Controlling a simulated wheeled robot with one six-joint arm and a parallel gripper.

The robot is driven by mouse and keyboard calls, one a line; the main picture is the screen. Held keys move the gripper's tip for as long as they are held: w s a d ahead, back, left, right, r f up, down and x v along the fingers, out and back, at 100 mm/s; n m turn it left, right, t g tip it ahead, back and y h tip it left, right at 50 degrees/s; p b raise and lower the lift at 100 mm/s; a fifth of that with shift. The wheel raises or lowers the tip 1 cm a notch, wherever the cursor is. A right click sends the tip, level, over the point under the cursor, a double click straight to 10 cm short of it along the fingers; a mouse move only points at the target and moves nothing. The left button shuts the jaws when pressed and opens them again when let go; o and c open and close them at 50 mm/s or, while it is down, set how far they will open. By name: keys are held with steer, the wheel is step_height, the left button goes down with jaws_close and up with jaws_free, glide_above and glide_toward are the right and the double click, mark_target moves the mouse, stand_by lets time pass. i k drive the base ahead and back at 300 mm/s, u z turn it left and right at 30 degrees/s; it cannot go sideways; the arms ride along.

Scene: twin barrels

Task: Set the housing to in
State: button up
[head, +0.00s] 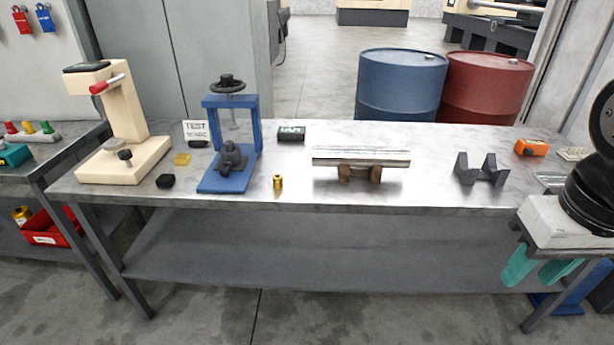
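No part in view is plainly marked as the housing, and I cannot tell which thing it is. A dark part (232,158) sits on the base of a blue press (253,140) with a black handwheel. Behind the press to the right is a small black box (291,132) with pale lettering that seems to read "OUT". A white card (195,131) reading "TEST" and a smaller second line stands left of the press. A shiny metal bar (361,157) lies across brown supports at mid-table.
The grey table (425,188) also holds a cream press (124,120), a yellow block (182,159), a black knob (165,181), a small brass piece (278,181), dark V-blocks (481,170) and an orange device (531,147). Blue (400,85) and red (487,88) barrels stand behind.

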mark_target(233, 161)
steer(key=z, duration=0.35)
steer(key=k, duration=0.55)
steer(key=z, duration=0.25)
steer(key=i, duration=1.25)
steer(key=u, duration=1.4)
steer(key=i, duration=0.7)
steer(key=u, duration=0.7)
